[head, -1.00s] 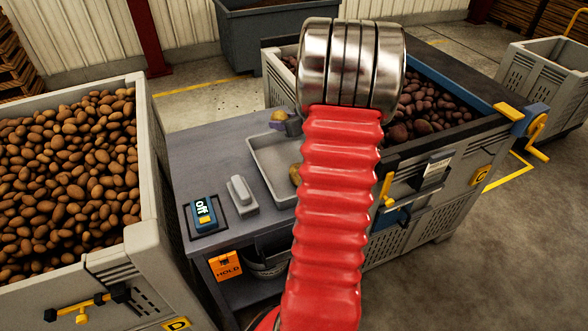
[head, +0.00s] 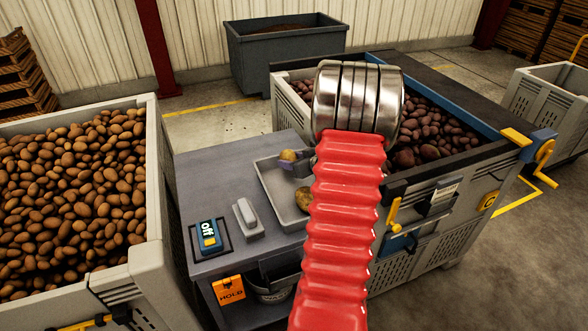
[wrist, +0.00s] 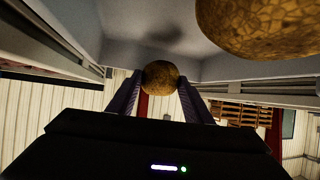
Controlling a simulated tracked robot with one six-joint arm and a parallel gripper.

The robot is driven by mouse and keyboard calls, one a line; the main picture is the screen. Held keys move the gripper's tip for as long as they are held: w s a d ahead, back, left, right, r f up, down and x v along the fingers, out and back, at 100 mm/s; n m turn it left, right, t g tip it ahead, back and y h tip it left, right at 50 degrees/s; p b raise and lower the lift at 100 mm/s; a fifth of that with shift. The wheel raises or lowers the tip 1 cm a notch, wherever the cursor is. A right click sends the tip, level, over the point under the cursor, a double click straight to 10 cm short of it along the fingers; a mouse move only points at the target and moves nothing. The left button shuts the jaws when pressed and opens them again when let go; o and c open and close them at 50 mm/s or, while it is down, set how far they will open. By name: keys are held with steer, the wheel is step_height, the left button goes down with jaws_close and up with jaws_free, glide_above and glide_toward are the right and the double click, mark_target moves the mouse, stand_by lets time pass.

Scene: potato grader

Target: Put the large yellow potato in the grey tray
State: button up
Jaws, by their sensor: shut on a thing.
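My gripper (head: 291,160) is shut on a yellow potato (head: 288,155), which also shows between the fingertips in the wrist view (wrist: 160,75). The held potato is just over the far end of the grey tray (head: 270,188), with a shadow on the grey surface beside it in the wrist view. A second yellow-brown potato (head: 304,199) lies in the tray, partly hidden by my arm. It looks bigger than the held one in the head view, and a big potato (wrist: 262,25) fills the wrist view's upper right. The tray's right side is hidden behind my arm.
The tray stands on a grey bench (head: 200,180) with a switch box reading "off" (head: 207,236) and a light grey block (head: 245,216). A crate of brown potatoes (head: 150,190) stands left; a crate of reddish potatoes (head: 445,255) stands right. A dark bin (head: 288,62) is behind.

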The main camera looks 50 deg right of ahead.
steer(key=shift+f, duration=1.8)
steer(key=o, duration=1.3)
steer(key=shift+f, duration=0.1)
steer(key=v, duration=1.2)
steer(key=shift+w, duration=0.1)
